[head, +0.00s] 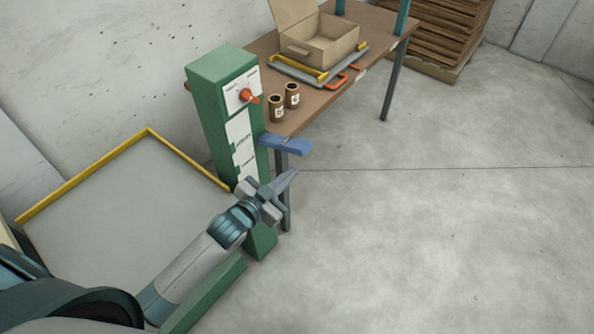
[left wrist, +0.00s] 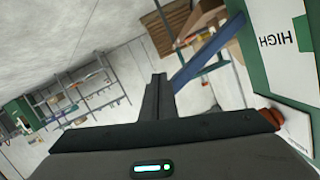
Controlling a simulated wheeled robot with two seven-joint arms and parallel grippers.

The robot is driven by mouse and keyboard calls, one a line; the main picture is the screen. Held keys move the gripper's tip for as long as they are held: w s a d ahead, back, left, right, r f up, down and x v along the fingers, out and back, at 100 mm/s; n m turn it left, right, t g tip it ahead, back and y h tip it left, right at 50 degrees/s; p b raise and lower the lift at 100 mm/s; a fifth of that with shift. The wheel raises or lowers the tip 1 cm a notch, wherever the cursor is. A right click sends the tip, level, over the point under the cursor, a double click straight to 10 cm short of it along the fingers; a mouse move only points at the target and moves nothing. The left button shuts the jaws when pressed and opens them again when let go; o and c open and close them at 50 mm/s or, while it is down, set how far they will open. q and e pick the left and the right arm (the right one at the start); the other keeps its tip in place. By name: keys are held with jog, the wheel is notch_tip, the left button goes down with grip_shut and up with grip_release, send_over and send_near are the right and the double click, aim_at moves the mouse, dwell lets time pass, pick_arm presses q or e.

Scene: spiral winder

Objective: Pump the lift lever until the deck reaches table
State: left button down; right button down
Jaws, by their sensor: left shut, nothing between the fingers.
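The lift's green column (head: 228,110) stands at the near end of the table. Its blue lever (head: 285,145) sticks out to the right, and it also shows in the left wrist view (left wrist: 208,52). The grey deck (head: 110,220) with yellow edges lies left of the column and looks lower than the table top. My left gripper (head: 291,176) is shut and empty, just below the lever in the head view. In the left wrist view its closed fingers (left wrist: 158,88) are beside the lever; I cannot tell whether they touch. My right gripper is not in view.
The brown table (head: 330,95) carries two small brown jars (head: 284,97), a grey tray with yellow handles (head: 292,73) and an open cardboard box (head: 325,45). An orange-red knob (head: 246,95) is on the column. The floor at right is clear.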

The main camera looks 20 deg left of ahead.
pick_arm(q)
jog(key=v, duration=0.3)
jog(key=shift+s+r, duration=0.25)
jog(key=shift+s, duration=0.05)
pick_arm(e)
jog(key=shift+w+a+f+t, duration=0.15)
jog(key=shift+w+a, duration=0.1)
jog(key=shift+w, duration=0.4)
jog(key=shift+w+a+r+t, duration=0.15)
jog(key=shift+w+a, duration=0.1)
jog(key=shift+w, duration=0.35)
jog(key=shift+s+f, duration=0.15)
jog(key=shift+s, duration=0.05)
pick_arm(q)
jog(key=shift+a+f, duration=0.1)
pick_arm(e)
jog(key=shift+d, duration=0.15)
